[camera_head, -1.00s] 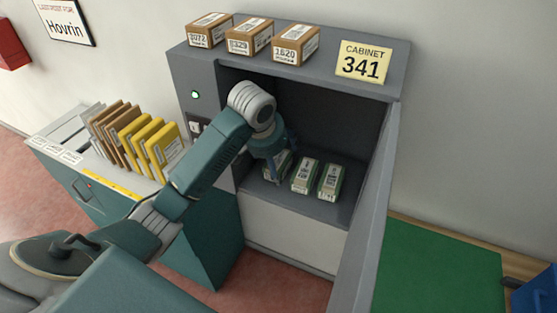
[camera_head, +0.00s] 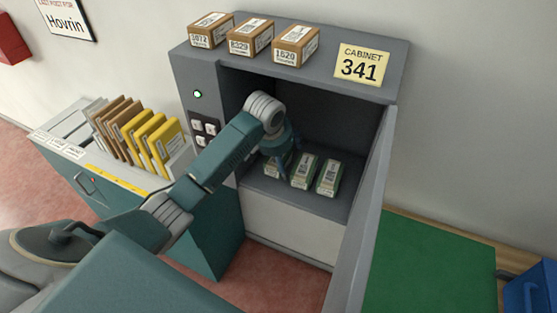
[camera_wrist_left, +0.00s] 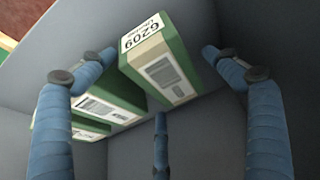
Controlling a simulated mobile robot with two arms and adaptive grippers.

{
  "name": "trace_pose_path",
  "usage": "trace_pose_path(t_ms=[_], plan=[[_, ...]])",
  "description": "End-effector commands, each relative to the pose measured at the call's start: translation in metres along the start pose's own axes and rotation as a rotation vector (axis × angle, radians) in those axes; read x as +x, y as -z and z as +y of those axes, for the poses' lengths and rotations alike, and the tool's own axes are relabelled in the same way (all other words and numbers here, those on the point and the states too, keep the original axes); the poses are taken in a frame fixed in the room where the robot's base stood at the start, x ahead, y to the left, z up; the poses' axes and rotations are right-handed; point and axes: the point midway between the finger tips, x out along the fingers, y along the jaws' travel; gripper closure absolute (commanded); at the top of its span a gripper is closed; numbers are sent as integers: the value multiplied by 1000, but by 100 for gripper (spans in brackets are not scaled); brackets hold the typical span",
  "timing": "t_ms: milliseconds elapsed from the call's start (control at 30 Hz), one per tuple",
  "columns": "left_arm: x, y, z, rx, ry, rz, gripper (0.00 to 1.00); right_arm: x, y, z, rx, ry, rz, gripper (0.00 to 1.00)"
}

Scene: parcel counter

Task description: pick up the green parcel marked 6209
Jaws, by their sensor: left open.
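The green parcel marked 6209 (camera_wrist_left: 160,62) lies below the open fingers of my left gripper (camera_wrist_left: 158,78) in the left wrist view. It has a white label with the number on its end and a barcode label on top. The fingers stand around it, and I see no clear contact. In the head view my left gripper (camera_head: 278,162) is inside the cabinet, over the leftmost of three green parcels. That parcel (camera_head: 270,172) is partly hidden, and its number is not readable there. My right gripper is not in view.
Two similar green parcels (camera_head: 303,172) (camera_head: 328,178) stand close to the right on the cabinet shelf (camera_head: 320,207). The cabinet's side walls and open door (camera_head: 366,215) bound the space. Brown boxes (camera_head: 293,46) stand on top. A green mat (camera_head: 430,262) lies at right.

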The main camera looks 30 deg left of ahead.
Motion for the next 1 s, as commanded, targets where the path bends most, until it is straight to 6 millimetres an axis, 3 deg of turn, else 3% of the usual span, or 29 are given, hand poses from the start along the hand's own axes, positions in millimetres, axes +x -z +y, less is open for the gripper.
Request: trace_pose_path(t_ms=[333, 600, 1000], plan=[[3, -1, 0, -1, 0, 0, 11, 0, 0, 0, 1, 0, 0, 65], [3, -1, 0, -1, 0, -1, 65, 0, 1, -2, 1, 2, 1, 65], [-2, 1, 0, 0, 1, 2, 67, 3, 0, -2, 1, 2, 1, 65]])
